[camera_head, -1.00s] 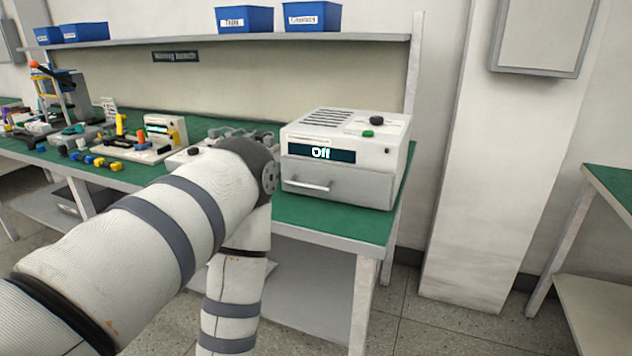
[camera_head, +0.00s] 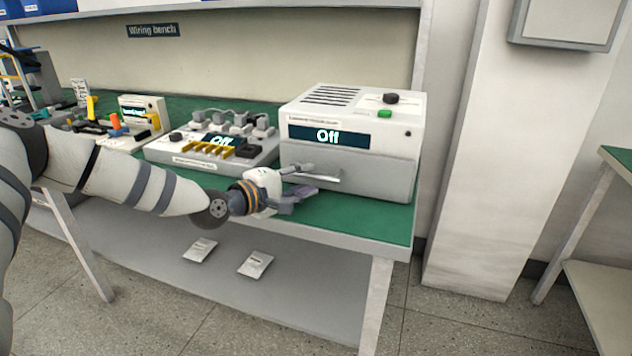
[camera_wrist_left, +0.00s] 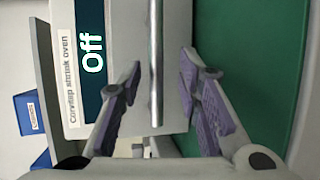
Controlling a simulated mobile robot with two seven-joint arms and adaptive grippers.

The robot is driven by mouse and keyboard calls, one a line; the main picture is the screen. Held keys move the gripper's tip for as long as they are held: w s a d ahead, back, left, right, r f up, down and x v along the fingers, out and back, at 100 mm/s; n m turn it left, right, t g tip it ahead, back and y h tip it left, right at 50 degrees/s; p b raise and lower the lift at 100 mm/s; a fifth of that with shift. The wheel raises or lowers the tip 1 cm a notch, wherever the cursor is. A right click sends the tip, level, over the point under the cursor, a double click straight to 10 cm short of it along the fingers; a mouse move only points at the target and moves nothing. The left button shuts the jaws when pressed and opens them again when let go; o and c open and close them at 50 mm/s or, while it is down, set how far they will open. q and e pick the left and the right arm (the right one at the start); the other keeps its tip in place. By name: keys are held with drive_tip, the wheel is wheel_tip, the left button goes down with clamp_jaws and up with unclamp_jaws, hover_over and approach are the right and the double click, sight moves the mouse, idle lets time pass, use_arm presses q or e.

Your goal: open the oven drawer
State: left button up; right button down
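The oven (camera_head: 350,140) is a white box with a dark display reading "Off", at the right end of the green bench. Its grey drawer front (camera_head: 385,178) looks flush with the body, so the drawer is shut. A bar handle (camera_head: 325,178) runs across the drawer; in the left wrist view the handle (camera_wrist_left: 156,65) is a shiny vertical rod. My left gripper (camera_head: 306,180) is at the handle's left part, fingers open. In the left wrist view its purple-padded fingers (camera_wrist_left: 160,72) lie on either side of the rod with gaps; I see no contact. My right gripper is out of view.
A grey device (camera_head: 212,150) with its own "Off" display and several connectors stands left of the oven. The green bench top (camera_head: 355,222) is clear in front of the oven. Two packets (camera_head: 255,263) lie on the lower shelf. Blue bins are on the upper shelf.

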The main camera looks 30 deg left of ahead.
use_arm(q)
drive_tip(key=shift+x, duration=1.15)
drive_tip(key=shift+w+d+r, duration=0.1)
drive_tip(key=shift+w, duration=0.1)
clamp_jaws()
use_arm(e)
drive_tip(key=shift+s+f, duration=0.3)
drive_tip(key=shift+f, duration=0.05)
